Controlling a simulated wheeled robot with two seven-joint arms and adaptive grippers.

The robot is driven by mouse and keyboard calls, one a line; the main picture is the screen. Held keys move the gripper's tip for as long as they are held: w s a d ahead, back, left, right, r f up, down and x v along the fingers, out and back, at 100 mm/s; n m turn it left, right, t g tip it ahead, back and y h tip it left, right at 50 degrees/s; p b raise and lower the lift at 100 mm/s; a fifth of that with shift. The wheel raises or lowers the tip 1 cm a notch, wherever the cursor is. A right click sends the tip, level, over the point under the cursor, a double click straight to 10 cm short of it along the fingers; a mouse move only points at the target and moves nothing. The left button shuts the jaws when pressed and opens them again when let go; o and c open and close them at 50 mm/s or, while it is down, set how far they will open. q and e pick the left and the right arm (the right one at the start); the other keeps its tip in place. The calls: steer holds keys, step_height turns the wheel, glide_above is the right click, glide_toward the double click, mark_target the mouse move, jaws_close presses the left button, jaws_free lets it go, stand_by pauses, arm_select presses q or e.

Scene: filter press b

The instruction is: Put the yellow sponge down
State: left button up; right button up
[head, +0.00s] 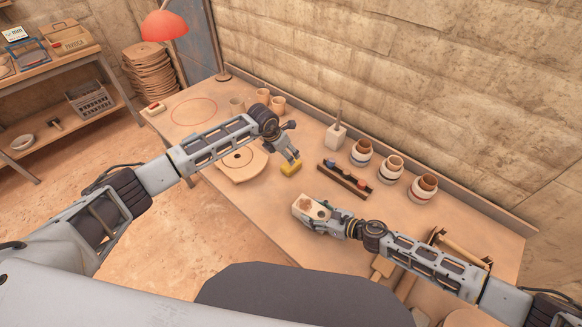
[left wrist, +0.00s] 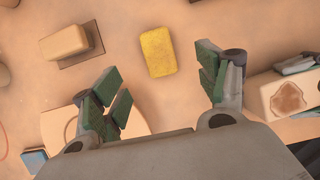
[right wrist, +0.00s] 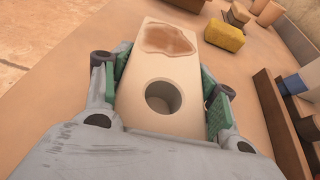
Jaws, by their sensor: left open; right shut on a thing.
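The yellow sponge (head: 291,169) lies on the table just below my left gripper (head: 290,160) in the head view. In the left wrist view the sponge (left wrist: 158,52) lies beyond and between the spread fingers of my left gripper (left wrist: 160,95), apart from them. That gripper is open and empty. In the right wrist view the sponge (right wrist: 223,36) lies beyond the held block. My right gripper (head: 330,222) is shut on a pale block (head: 309,207) with a round hole and a brown stain on its face; the block (right wrist: 165,75) fills the jaws in the right wrist view.
Banded pots (head: 392,168) and a pale block holder (head: 336,135) stand toward the wall. The table front between the arms is bare.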

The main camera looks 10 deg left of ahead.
arm_select(q)
glide_above(289, 166)
steer(key=shift+s+f, duration=0.2)
steer(key=shift+f, duration=2.5)
steer(key=shift+w+f, duration=0.1)
steer(key=shift+f, duration=0.15)
steer(key=shift+a+x, duration=0.1)
steer(key=shift+x, duration=0.7)
steer(key=shift+a+x, duration=0.15)
steer(key=shift+x, duration=1.7)
steer(key=c, duration=1.1)
steer(key=shift+o, duration=0.2)
steer(key=shift+r, duration=0.2)
steer(key=shift+r, duration=4.85)
